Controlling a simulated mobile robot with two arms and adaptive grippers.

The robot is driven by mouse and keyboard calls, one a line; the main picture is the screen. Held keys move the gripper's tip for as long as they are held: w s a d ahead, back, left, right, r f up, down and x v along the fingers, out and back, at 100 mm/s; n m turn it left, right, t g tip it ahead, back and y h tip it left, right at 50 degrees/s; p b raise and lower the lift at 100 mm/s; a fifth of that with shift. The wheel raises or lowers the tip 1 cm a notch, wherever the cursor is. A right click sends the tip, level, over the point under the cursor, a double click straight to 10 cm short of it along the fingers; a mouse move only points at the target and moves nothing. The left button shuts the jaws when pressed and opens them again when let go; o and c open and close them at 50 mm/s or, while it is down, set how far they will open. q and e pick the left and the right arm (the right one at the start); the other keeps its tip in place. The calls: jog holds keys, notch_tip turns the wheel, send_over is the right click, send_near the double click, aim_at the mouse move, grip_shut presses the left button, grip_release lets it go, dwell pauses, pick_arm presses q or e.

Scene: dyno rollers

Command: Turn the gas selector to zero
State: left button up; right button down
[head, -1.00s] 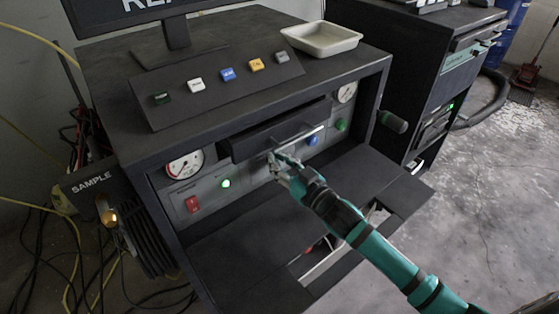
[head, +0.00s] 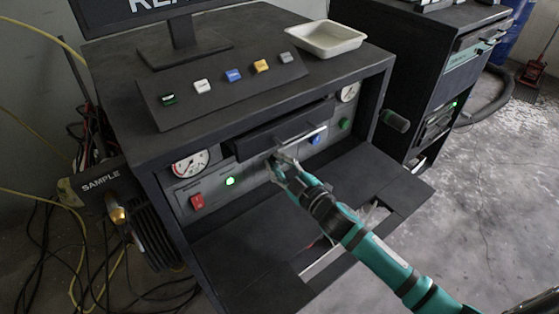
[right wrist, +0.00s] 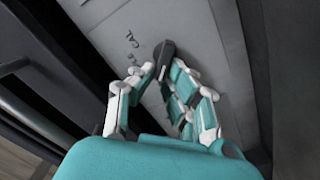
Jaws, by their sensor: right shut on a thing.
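The gas selector is a small black knob (right wrist: 165,54) on the grey front panel, with printed lettering beside it that includes "CAL". My right gripper (right wrist: 162,73) has its fingertips on either side of the knob, closed on it. In the head view the right gripper (head: 279,165) is at the panel below the black drawer handle, and it hides most of the knob. The knob's exact setting and the zero mark cannot be read. My left gripper is out of view.
The panel also carries a gauge (head: 190,163), a red switch (head: 197,201), a lit green light (head: 230,181) and a blue knob (head: 315,139). A black drawer (head: 280,130) juts out just above my right gripper. A dark open flap (head: 240,255) lies below it.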

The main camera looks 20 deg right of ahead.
jog(key=shift+a+n, duration=0.1)
jog(key=shift+n, duration=0.5)
jog(key=shift+f, duration=0.1)
jog(key=c, duration=1.4)
grip_release()
jog(key=shift+o, duration=0.2)
jog(key=v, duration=1.2)
